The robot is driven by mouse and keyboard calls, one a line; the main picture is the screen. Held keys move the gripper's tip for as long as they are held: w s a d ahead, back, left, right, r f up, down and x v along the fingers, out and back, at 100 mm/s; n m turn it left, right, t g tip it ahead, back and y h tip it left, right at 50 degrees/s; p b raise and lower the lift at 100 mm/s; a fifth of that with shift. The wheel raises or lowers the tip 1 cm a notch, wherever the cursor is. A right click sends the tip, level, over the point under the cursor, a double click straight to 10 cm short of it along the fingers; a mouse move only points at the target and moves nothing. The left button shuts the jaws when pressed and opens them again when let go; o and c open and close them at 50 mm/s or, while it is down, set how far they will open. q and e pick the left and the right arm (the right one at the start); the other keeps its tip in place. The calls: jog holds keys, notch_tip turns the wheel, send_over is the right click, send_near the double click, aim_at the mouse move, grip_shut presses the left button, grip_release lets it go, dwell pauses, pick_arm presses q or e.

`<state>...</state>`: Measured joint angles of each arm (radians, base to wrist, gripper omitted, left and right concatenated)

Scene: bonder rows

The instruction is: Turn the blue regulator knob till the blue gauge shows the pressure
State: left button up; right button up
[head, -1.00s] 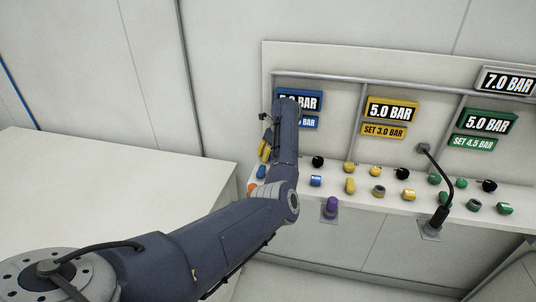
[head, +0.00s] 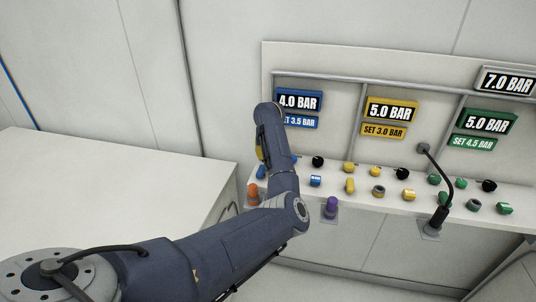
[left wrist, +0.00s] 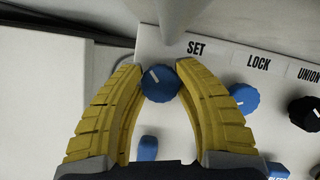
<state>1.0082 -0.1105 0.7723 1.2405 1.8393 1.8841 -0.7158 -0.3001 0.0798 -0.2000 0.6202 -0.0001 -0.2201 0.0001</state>
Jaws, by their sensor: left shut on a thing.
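The blue gauge (head: 299,101) reads 4.0 BAR in the head view. The blue plate (head: 302,122) below it shows 3.5 BAR, its left end hidden by my left arm. In the left wrist view, the blue regulator knob (left wrist: 158,86) with a white pointer mark sits under the label SET (left wrist: 198,48). The yellow fingers of my left gripper (left wrist: 160,70) are shut on this knob, one on each side. In the head view, my left gripper (head: 260,150) is mostly hidden by its own wrist. My right gripper is not in view.
Another blue knob (left wrist: 244,97) under LOCK and a black knob (left wrist: 304,112) stand close to the right finger. An orange knob (head: 252,192) and a purple knob (head: 332,206) are near my forearm. The yellow gauge (head: 391,110) reads 5.0 BAR.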

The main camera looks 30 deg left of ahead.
pick_arm(q)
jog(key=shift+a+r+m, duration=0.1)
jog(key=shift+m, duration=0.5)
jog(key=o, duration=1.3)
jog(key=shift+c, duration=0.2)
notch_tip(320, 180, up, 10)
jog(key=shift+f, duration=0.1)
